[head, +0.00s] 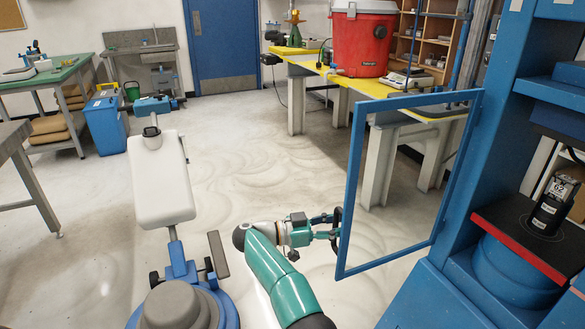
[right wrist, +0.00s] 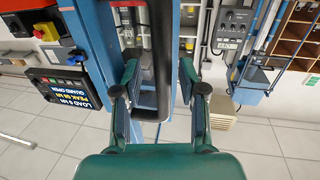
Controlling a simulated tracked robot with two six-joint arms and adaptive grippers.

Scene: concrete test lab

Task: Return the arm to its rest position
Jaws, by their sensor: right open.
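My right arm reaches up from the bottom of the head view, and its gripper (head: 328,228) is beside the blue-framed guard door (head: 391,103), which stands swung out from the blue machine. In the right wrist view my right gripper (right wrist: 159,82) is open, one finger on each side of the picture's middle. The door's black handle (right wrist: 163,103) shows between and beyond the fingers, and nothing is clamped. Whether a finger touches the handle I cannot tell. My left gripper is not in view.
The blue test machine (head: 450,268) fills the right side, with a black cylinder (head: 552,203) on its red-edged platform. A white and blue machine (head: 163,185) stands at left. Open floor (head: 250,150) lies between.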

